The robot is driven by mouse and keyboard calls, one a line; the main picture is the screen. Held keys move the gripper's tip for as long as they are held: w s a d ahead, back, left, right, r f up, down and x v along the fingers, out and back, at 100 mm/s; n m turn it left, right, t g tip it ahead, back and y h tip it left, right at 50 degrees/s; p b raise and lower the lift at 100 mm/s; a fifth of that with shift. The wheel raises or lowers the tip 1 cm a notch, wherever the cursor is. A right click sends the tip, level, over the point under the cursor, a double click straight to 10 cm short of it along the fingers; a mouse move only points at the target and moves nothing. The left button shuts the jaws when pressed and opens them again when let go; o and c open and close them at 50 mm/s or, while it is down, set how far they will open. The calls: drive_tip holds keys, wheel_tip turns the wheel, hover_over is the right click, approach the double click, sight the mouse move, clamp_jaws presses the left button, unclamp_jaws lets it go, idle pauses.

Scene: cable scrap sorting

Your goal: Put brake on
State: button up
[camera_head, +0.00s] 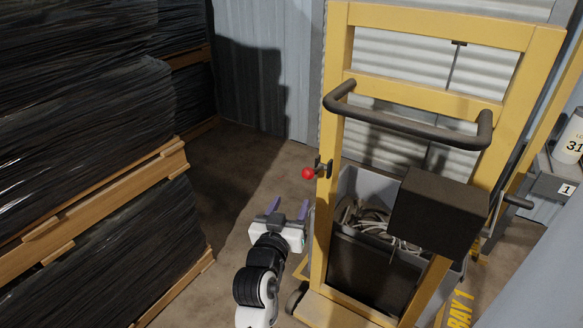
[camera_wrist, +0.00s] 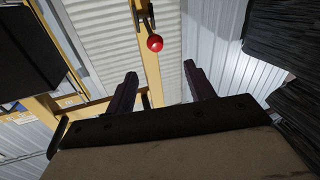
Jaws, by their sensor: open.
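The brake shows as a red ball knob (camera_head: 308,173) on a short dark lever, fixed to the left upright of a yellow cart frame (camera_head: 333,130). My gripper (camera_head: 288,208) is open and empty, below and a little left of the knob in the head view. In the wrist view the red knob (camera_wrist: 155,43) is ahead of the two dark fingers (camera_wrist: 160,88), roughly between them and apart from them. The lever's bracket on the yellow upright is partly visible above the knob.
The cart has a dark handlebar (camera_head: 415,122), a black box (camera_head: 437,212) and a grey bin (camera_head: 352,183) of cable scrap. Dark stacked bundles on wooden pallets (camera_head: 120,195) stand at left. Floor (camera_head: 235,165) between them is clear.

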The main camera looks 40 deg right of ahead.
sight(307, 179)
drive_tip(key=x, duration=0.4)
drive_tip(key=p+x, duration=0.1)
drive_tip(key=x, duration=0.4)
drive_tip(key=p+x, duration=0.1)
drive_tip(key=x, duration=0.4)
drive_tip(key=shift+s+d+f, duration=0.3)
drive_tip(key=shift+s+f, duration=0.05)
drive_tip(key=shift+s, duration=0.05)
clamp_jaws()
drive_tip(key=shift+f, duration=0.1)
